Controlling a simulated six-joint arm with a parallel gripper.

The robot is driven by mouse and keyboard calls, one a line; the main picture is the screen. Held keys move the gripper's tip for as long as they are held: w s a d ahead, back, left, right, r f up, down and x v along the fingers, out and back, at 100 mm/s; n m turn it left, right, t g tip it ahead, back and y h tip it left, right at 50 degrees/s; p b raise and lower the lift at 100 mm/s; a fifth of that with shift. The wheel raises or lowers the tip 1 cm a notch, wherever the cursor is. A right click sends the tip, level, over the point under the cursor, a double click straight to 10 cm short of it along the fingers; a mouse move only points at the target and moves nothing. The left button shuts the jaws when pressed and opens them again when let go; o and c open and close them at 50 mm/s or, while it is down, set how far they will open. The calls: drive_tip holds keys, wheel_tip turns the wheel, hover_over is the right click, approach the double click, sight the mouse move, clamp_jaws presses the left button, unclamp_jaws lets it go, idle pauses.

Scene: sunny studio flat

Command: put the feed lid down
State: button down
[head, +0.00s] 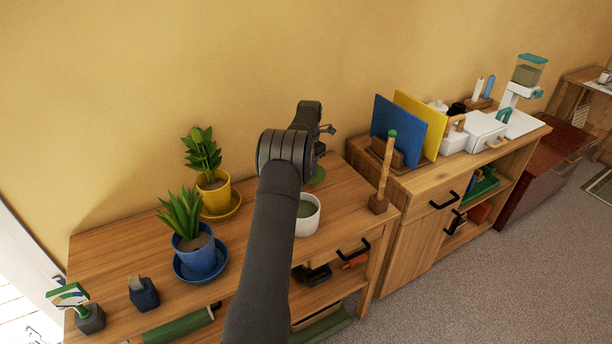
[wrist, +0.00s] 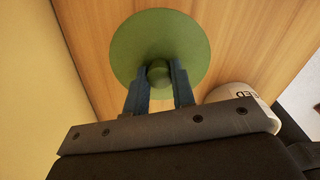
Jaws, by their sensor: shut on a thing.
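The feed lid (wrist: 150,42) is a round green disc with a knob. In the wrist view my gripper (wrist: 159,82) is shut on the knob, one finger on each side. The lid is flat over the wooden top; I cannot tell whether it touches it. In the head view only a green edge of the lid (head: 319,176) shows beside my arm, which hides most of the gripper. The white feed jar (head: 308,222) stands open with green contents, partly behind my arm. Its lettered side (wrist: 235,92) shows at the right of the wrist view.
The wooden bench (head: 345,195) has bare top around the lid. A yellow plant pot (head: 215,198) and a blue plant pot (head: 195,255) stand to the left. An upright wooden stick on a block (head: 378,204) stands to the right. The wall is close behind.

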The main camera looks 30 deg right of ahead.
drive_tip(key=shift+w+a+f, duration=0.3)
drive_tip(key=shift+w+f, duration=0.05)
drive_tip(key=shift+w, duration=0.25)
drive_tip(key=shift+f, duration=2)
drive_tip(key=shift+f, duration=0.1)
drive_tip(key=c, duration=1.2)
unclamp_jaws()
wheel_tip(320, 180, up, 12)
drive_tip(key=shift+r, duration=0.15)
drive_tip(key=shift+f, duration=4.4)
